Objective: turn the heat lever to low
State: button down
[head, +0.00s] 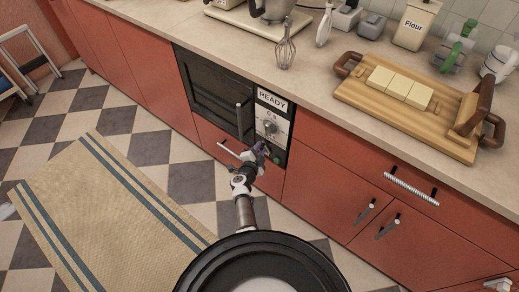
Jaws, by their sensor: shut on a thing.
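A black built-in oven (215,92) with a dark door and an upright handle sits in the red cabinet front. Its light control panel (273,112) is right of the door, with a "READY" display and a round dial (270,127). My gripper (262,149) is at the bottom of this panel, just below the dial, and is shut on a small part there, which looks like the heat lever. The fingers hide most of that part, and its setting cannot be read. A small greenish knob or button (276,152) shows right beside the fingers.
Red drawers with handles (410,188) flank the oven. A striped rug (110,215) lies on the open checkered floor at left.

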jog(key=c, duration=1.3)
grip_release()
jog(key=shift+o, duration=0.2)
jog(key=p+v, duration=0.2)
jog(key=v, duration=1.1)
jog(key=shift+s, duration=0.35)
